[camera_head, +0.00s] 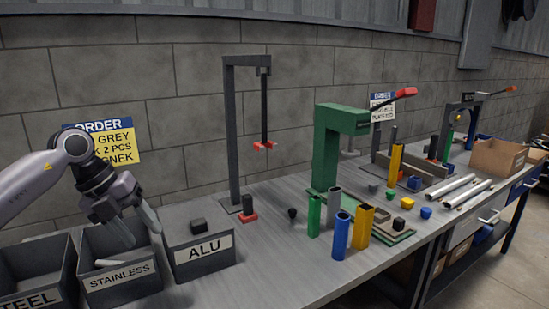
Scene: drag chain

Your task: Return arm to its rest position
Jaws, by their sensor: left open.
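My left gripper (137,229) is open at the left, pointing down over the stainless bin (122,280). Its fingers reach to about the bin's rim and hold nothing that I can see. A pale, curved piece lies low in the bin beneath the fingers. My left arm comes in from the left edge with its wrist bent downward. My right gripper is out of the picture.
The steel bin (40,299) and the ALU bin (205,259) stand on either side. A dark hanging stand (233,135), a green press (325,150) and several coloured tubes stand farther right. Silver bars and a cardboard box (497,158) lie at the right. The brick wall is behind.

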